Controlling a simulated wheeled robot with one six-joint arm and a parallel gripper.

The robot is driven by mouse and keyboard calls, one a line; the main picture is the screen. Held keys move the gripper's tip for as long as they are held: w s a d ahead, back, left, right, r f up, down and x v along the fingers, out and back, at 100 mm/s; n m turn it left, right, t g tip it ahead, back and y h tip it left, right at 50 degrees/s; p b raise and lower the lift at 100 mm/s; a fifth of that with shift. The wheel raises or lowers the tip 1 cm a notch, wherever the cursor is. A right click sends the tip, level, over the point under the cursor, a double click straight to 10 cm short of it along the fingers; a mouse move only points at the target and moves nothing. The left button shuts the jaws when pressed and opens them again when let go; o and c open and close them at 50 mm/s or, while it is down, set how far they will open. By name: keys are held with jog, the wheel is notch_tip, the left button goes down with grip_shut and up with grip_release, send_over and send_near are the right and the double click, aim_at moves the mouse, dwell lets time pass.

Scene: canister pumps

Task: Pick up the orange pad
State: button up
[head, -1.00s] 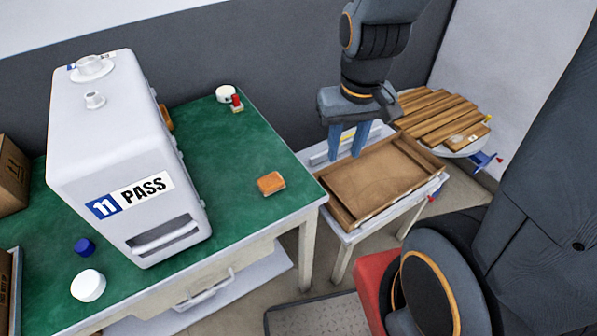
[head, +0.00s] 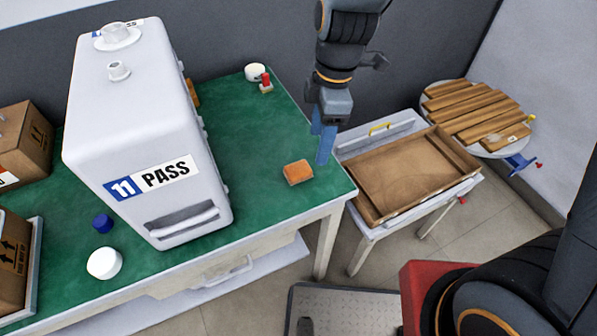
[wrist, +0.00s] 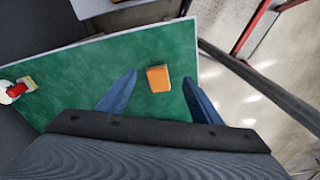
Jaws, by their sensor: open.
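The orange pad (head: 298,172) is a small block with a paler lower edge. It lies on the green table top (head: 262,215) near the table's right end. My gripper (head: 324,146) hangs above the table, behind and slightly right of the pad in the head view. Its blue fingers point down and are apart, with nothing between them. In the wrist view, the pad (wrist: 158,78) shows beyond the fingertips (wrist: 160,80), between their lines. I see no contact with it.
A large white canister marked 11 PASS (head: 145,140) stands left of the pad. A small red-topped item (head: 266,83) and a white round cap (head: 256,72) sit at the back. A wooden tray (head: 405,215) is on a side table at right. The table around the pad is clear.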

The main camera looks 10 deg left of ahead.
aim_at(299, 168)
jog(key=a+n, duration=0.1)
jog(key=a+f+n, duration=0.1)
jog(key=a+n, duration=0.1)
jog(key=shift+s+a, duration=0.2)
jog(key=shift+s+a+f+n, duration=0.1)
jog(key=shift+a+f+n, duration=0.05)
jog(key=shift+a+n, duration=0.15)
jog(key=shift+a+f, duration=0.15)
jog(key=shift+f, duration=0.05)
jog(key=shift+s+f+p, duration=0.15)
jog(key=shift+f+p, duration=0.3)
jog(key=shift+f, duration=1.4)
jog(key=shift+s+f+p, duration=0.1)
jog(key=shift+f+p, duration=0.35)
jog(key=shift+f, duration=1.4)
jog(key=shift+c, duration=0.4)
jog(key=c, duration=1.1)
jog(key=shift+c, duration=0.2)
jog(key=shift+r, duration=0.2)
